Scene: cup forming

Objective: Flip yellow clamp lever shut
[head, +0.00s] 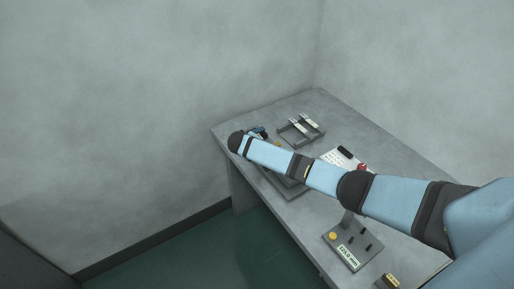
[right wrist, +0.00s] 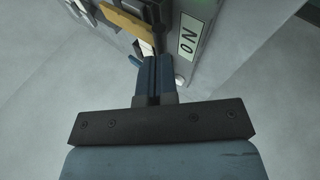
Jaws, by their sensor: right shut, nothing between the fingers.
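The yellow clamp lever (right wrist: 128,22) shows at the top of the right wrist view as a flat yellow bar slanting down to the right. My right gripper (right wrist: 151,60) is shut and empty, its dark blue fingertips just below the lever's lower end. I cannot tell whether they touch it. In the head view my right arm reaches across the table, with the right gripper (head: 260,132) at the far left end, small and partly hidden. The arm hides much of the fixture there. My left gripper is not in view.
On the grey table (head: 312,103) are a rack with pale rods (head: 301,127), a white perforated plate (head: 338,159), a red knob (head: 362,167) and a panel with a number label (head: 347,258).

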